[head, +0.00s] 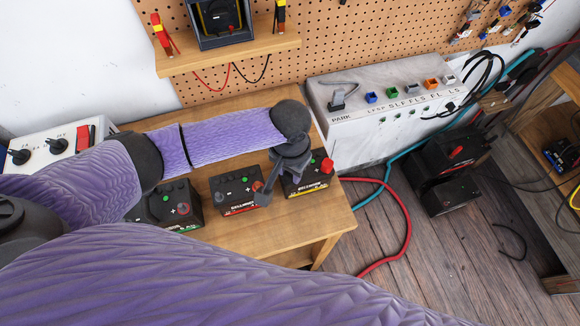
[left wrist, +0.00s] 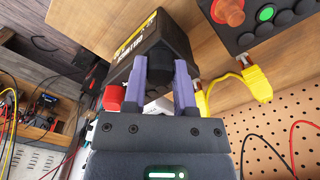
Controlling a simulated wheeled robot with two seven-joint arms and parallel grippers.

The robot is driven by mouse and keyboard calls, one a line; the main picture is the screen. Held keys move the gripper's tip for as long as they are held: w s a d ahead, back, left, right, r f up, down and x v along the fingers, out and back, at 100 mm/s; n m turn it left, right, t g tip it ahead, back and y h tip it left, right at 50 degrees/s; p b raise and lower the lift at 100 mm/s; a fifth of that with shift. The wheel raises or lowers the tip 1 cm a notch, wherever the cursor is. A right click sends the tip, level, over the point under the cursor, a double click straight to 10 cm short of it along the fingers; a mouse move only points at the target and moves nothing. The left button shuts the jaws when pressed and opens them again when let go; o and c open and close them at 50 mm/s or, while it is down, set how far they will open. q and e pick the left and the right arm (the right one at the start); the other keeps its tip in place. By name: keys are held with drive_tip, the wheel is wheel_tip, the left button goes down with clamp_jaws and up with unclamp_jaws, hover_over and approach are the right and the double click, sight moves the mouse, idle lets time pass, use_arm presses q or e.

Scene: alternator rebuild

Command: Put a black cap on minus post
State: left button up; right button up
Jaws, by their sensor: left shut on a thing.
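The battery with a yellow label (head: 308,187) stands at the right end of the wooden bench. A red cap (head: 327,165) sits on its plus post and also shows in the left wrist view (left wrist: 113,97). My left gripper (head: 288,170) is over this battery's left side. In the left wrist view my left gripper (left wrist: 172,88) is shut on a black cap (left wrist: 185,98), right at the battery (left wrist: 160,50). The minus post is hidden; I cannot tell whether the cap touches or covers it. My right gripper is not in view.
A red-label battery (head: 238,208) and a green-label battery (head: 178,220) stand to the left on the bench (head: 320,222). A grey switch box (head: 350,145) is behind right. A pegboard (head: 340,40) with a shelf (head: 225,55) is at the back.

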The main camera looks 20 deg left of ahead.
use_arm(q)
drive_tip(key=shift+f, duration=0.15)
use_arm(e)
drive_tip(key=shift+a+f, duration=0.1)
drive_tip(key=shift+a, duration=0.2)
use_arm(q)
drive_tip(key=o, duration=1)
drive_tip(key=shift+c, duration=0.2)
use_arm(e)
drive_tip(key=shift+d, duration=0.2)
use_arm(q)
wheel_tip(320, 180, up, 10)
drive_tip(key=p, duration=0.2)
drive_tip(key=shift+f+p, duration=0.15)
drive_tip(key=shift+p, duration=0.25)
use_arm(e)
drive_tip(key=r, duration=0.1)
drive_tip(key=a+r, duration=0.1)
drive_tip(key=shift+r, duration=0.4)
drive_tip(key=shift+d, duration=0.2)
